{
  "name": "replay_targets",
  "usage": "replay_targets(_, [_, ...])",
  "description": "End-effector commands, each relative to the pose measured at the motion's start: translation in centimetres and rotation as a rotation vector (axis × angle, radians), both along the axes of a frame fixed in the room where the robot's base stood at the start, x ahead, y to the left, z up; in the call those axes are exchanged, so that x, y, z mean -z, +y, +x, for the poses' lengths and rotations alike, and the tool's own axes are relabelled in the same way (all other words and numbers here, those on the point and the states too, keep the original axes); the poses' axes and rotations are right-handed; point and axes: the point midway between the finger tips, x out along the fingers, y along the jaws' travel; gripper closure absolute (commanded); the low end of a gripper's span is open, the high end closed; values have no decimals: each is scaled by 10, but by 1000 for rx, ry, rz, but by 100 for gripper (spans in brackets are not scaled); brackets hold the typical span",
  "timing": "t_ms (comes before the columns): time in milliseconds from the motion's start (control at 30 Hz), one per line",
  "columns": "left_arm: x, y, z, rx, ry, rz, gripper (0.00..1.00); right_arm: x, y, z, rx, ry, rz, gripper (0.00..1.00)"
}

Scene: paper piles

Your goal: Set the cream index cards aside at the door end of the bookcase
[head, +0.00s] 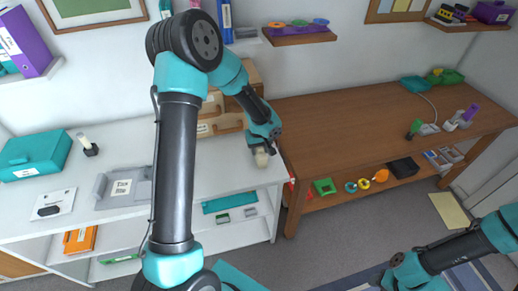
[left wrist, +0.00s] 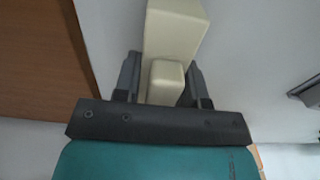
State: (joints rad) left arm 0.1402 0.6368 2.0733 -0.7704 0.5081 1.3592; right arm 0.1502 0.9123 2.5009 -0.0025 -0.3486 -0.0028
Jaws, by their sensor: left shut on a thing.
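My left gripper (head: 262,147) is over the right end of the white bookcase top (head: 215,160), close to the brown desk. It is shut on a cream block (head: 261,158), which I take to be the cream index cards. In the left wrist view the cream block (left wrist: 173,30) is long, with a smaller cream knob between the fingers (left wrist: 160,85). It is at or just above the white top; I cannot tell if it touches. My right gripper (head: 392,279) is low at the bottom right, away from the bookcase; its jaws are unclear.
A grey tray (head: 103,200) with a labelled card, a white card (head: 53,204) and a teal box (head: 35,155) lie on the bookcase's left part. Brown cases (head: 228,122) stand behind the gripper. The brown desk (head: 350,130) adjoins at right. White top left of the gripper is clear.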

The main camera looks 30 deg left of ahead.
Motion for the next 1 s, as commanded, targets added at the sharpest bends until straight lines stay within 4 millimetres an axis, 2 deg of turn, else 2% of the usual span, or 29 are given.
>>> replay_targets(67, [2, 0, 0, 0, 0, 0, 88, 0, 0, 0, 0, 0, 0, 57])
replay_targets(100, [2, 0, 0, 1, 0, 0, 59, 0, 0, 0, 0, 0, 0, 57])
replay_targets(333, [2, 0, 0, 0, 0, 0, 37, 0, 0, 0, 0, 0, 0, 57])
replay_targets(733, [-4, 0, 0, 0, -1, 1, 37, 0, 0, 0, 0, 0, 0, 57])
replay_targets(867, [-19, 0, 1, -1, -3, 1, 37, 0, 0, 0, 0, 0, 0, 57])
replay_targets(1000, [-43, 0, 1, 0, -4, 1, 37, 0, 0, 0, 0, 0, 0, 57])
